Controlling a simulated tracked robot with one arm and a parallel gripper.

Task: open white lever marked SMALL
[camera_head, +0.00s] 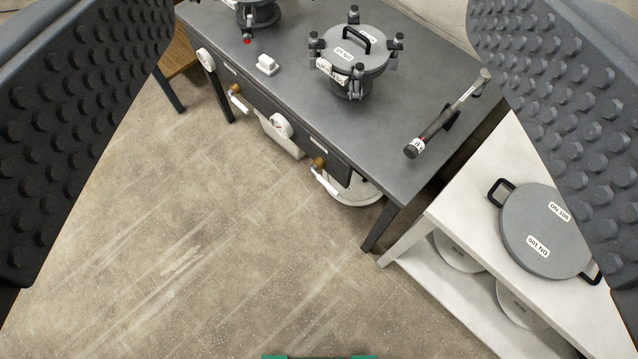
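Two small white levers sit on brass valves along the front side of the dark grey table. The left white lever (240,104) is below a round gauge. The right white lever (325,185) hangs lower, near the table's front leg. Small pale labels are on the table front above the valves, but their print is too small to read, so I cannot tell which lever is marked SMALL. My gripper (320,150) is wide open and empty. Its two dark studded fingers frame the view at left and right, well apart from both levers.
On the dark table (290,55) stand a lidded grey vessel (350,60), a white block (267,64) and a hammer-like tool (446,115). A white shelf table (480,170) at right holds a grey DN 100 lid (540,225). The floor in front is clear.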

